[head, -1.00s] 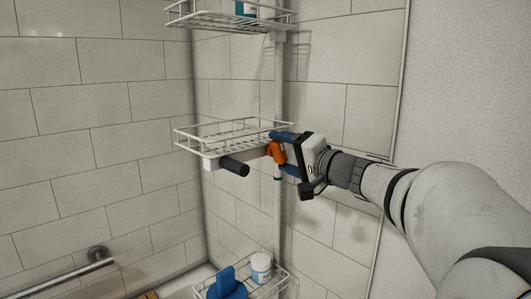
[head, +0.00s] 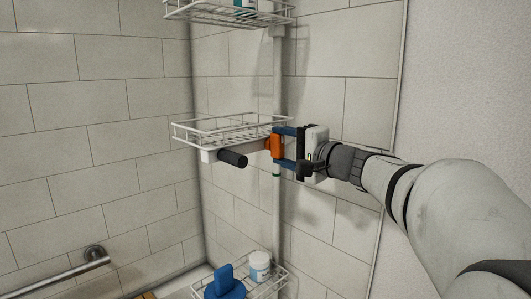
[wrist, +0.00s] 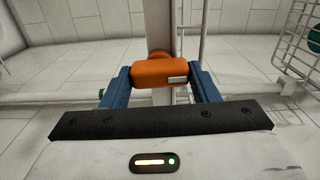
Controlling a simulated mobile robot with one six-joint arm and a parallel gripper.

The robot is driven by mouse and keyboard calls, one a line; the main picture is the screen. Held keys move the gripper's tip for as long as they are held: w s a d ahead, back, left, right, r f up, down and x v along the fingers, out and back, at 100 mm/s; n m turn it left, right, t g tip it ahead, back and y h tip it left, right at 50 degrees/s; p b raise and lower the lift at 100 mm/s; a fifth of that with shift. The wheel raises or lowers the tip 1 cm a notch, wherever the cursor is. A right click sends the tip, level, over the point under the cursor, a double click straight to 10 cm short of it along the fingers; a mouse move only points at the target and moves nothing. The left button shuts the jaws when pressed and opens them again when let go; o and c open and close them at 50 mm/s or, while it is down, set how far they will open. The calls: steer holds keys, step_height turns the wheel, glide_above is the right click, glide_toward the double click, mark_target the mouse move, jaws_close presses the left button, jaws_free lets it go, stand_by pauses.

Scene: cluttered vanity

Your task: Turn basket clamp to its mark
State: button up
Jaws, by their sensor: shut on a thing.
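The orange clamp (head: 276,147) sits on the white vertical pole (head: 277,215), at the right end of the middle wire basket (head: 203,137). In the wrist view the clamp (wrist: 152,73) is a rounded orange block with a small pale patch on its face. My gripper (head: 279,147) is shut on the clamp, one blue finger above it and one below in the head view. In the wrist view the blue fingers (wrist: 160,82) press on its two sides. A small green spot (head: 277,174) shows on the pole below the clamp. I cannot tell which marking is the clamp's mark.
A dark cylindrical handle (head: 232,158) sticks out below the middle basket. A lower basket (head: 278,281) holds a blue item (head: 225,286) and a white jar (head: 260,265). An upper basket (head: 190,14) hangs above. Tiled walls stand close behind; a grab bar (head: 70,269) is at lower left.

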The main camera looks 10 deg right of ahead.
steer(key=shift+r+m, duration=0.15)
steer(key=shift+m, duration=0.15)
steer(key=o, duration=1)
steer(key=b+v, duration=0.1)
steer(key=v, duration=0.7)
steer(key=shift+b, duration=0.35)
steer(key=s+a+f+n+g+h, duration=0.1)
steer(key=s+a+f+g, duration=0.15)
steer(key=f, duration=0.35)
steer(key=s+a+f+n+g, duration=0.1)
steer(key=a+f+n+g, duration=0.15)
steer(key=a+f, duration=0.2)
steer(key=s+d+f+n+g+h, duration=0.1)
steer(key=s+f+n+g+h, duration=0.1)
steer(key=s+f, duration=0.3)
steer(key=s+f+n+g+h, duration=0.3)
steer(key=s+f+h, duration=0.1)
steer(key=f, duration=0.5)
steer(key=s+d+f+n+g+h, duration=0.1)
steer(key=s+f+n+g+h, duration=0.1)
steer(key=s+f, duration=0.4)
steer(key=shift+s+d+f+n+h+p, duration=0.15)
steer(key=shift+f+n+h+p, duration=0.1)
steer(key=shift+f, duration=0.3)
steer(key=shift+s+d+f+n+h+p, duration=0.1)
steer(key=shift+d+f+n+h, duration=0.15)
steer(key=shift+f, duration=0.3)
